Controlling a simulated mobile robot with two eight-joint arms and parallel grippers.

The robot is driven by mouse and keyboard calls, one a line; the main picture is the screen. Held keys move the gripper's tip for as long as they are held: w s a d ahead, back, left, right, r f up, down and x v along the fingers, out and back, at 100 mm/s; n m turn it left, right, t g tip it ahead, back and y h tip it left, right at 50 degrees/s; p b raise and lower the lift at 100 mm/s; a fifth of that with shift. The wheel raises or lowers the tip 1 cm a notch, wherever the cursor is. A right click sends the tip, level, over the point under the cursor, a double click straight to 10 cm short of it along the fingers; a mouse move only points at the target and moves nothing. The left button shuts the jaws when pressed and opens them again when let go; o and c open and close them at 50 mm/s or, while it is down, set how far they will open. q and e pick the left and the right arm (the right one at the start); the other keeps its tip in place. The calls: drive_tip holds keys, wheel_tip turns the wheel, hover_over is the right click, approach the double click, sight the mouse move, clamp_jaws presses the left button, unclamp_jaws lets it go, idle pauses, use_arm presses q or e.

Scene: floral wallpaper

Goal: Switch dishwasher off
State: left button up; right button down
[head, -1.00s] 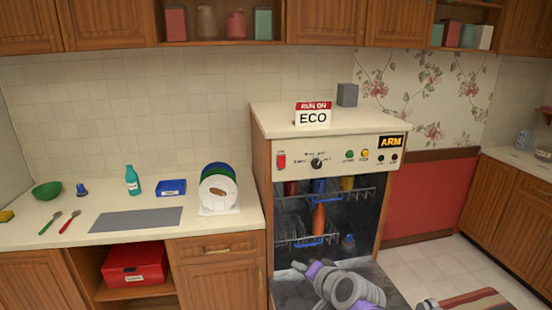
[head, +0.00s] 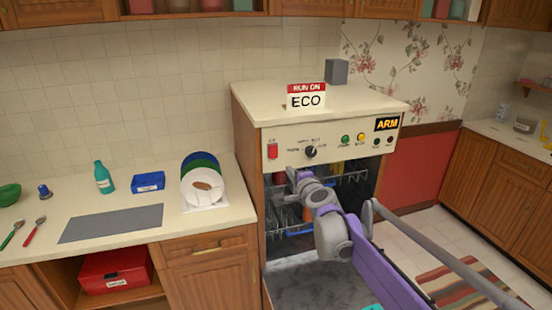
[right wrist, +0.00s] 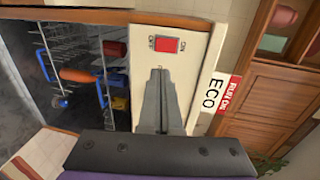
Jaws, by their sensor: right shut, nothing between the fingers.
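The dishwasher (head: 340,143) stands with its door (head: 310,285) folded down open and a white control panel across its top. The red rocker switch (head: 272,151) is at the panel's left end; in the right wrist view the switch (right wrist: 167,45) has small lettering at both ends. I cannot tell which side is pressed. My right gripper (head: 291,172) is shut and empty, below and right of the switch. In the right wrist view its fingertips (right wrist: 159,72) point at the switch with a small gap in the picture. My left gripper is not in view.
A black knob (head: 310,151) and green and yellow buttons sit right of the switch. Racks with an orange bottle (right wrist: 78,76) are inside. An ECO sign (head: 306,97) and grey block (head: 336,71) stand on top. The left counter (head: 130,245) holds plates and utensils.

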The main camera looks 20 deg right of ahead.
sight(274, 156)
drive_tip(key=w, duration=0.4)
drive_tip(key=w+f, duration=0.1)
drive_tip(key=w, duration=0.4)
drive_tip(key=w+f, duration=0.1)
drive_tip(key=w, duration=0.4)
drive_tip(key=shift+a+f, duration=0.25)
drive_tip(key=shift+a, duration=0.05)
drive_tip(key=shift+a, duration=0.1)
